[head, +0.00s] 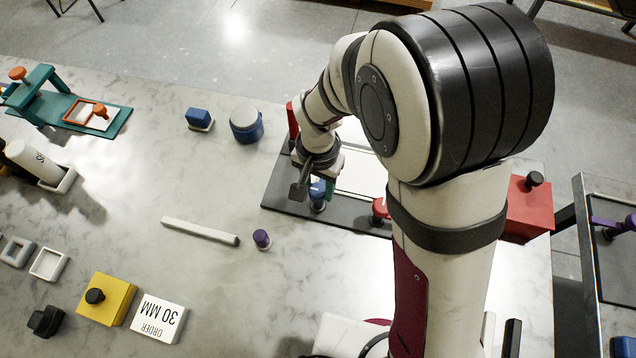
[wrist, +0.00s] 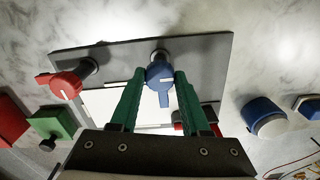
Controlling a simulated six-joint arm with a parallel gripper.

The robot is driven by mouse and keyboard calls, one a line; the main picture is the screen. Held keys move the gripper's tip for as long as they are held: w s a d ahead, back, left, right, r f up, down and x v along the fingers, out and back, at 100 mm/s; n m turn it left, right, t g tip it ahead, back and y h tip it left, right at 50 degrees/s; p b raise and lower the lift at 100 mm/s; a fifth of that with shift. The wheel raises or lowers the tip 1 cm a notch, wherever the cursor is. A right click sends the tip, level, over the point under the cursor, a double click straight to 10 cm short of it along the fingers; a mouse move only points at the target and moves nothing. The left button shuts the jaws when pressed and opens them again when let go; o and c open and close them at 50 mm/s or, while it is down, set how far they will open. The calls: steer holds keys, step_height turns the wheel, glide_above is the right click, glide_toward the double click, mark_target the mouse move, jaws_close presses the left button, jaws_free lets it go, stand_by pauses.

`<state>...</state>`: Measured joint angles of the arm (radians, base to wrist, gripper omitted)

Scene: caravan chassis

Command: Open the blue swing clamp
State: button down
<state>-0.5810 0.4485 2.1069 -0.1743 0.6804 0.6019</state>
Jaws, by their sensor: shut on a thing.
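The blue swing clamp (head: 317,197) stands on the near left part of a dark base plate (head: 280,190). In the wrist view the blue clamp (wrist: 158,73) has a round head on a grey post and a narrow arm lying across the plate's edge of a white sheet (wrist: 100,103). My gripper (wrist: 158,78) has its green fingers on either side of the clamp, shut on it. In the head view my gripper (head: 322,186) comes down over the clamp and hides part of it.
A red clamp (wrist: 65,84) stands on the same plate; it also shows in the head view (head: 380,208). Another red part (head: 293,120) is at the plate's far left.

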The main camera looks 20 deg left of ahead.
stand_by(0.3)
steer(key=n, duration=0.8)
steer(key=shift+n, duration=0.3)
steer(key=n, duration=0.9)
steer(key=shift+n, duration=0.3)
steer(key=shift+c, duration=1.9)
jaws_free()
